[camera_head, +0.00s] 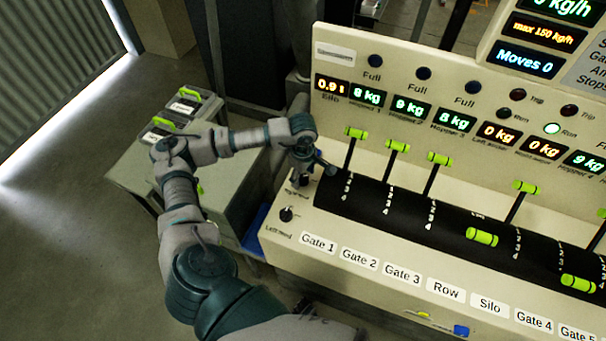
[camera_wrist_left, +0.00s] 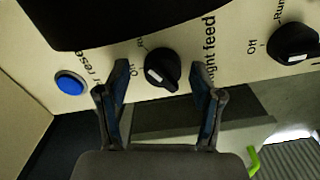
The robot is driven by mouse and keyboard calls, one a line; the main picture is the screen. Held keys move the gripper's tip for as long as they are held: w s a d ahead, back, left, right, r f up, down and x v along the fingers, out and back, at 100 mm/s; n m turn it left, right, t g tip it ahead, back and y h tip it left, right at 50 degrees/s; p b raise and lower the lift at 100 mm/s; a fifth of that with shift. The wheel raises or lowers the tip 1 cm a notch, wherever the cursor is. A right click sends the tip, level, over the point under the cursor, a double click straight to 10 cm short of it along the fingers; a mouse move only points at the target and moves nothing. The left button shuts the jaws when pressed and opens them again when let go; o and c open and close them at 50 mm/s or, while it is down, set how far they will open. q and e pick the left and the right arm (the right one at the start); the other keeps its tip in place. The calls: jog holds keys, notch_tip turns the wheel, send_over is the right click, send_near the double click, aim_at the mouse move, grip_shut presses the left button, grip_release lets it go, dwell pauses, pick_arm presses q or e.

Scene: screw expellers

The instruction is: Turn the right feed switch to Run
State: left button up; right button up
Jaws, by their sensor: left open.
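The right feed switch (camera_wrist_left: 162,68) is a black round knob on the cream panel, labelled "right feed". Its white mark is on the side of the "Off" label; "Run" is printed above that. My left gripper (camera_wrist_left: 160,80) is open, with one finger on each side of this knob; I cannot tell whether either finger touches it. In the head view my left gripper (camera_head: 315,165) is at the panel's left end and largely hides that switch. The left feed switch (camera_wrist_left: 293,43) is a similar knob, also seen in the head view (camera_head: 287,214). My right gripper is out of view.
A blue reset button (camera_wrist_left: 70,82) is beside the left finger in the wrist view. Green-handled gate levers (camera_head: 396,146) stand right of the gripper on a black drum. One Run lamp (camera_head: 552,128) is lit green. A grey cabinet (camera_head: 150,165) stands left.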

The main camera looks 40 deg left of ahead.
aim_at(303, 175)
pick_arm(q)
notch_tip(303, 175, up, 12)
dwell(0.5)
jog(key=shift+a+f, duration=0.1)
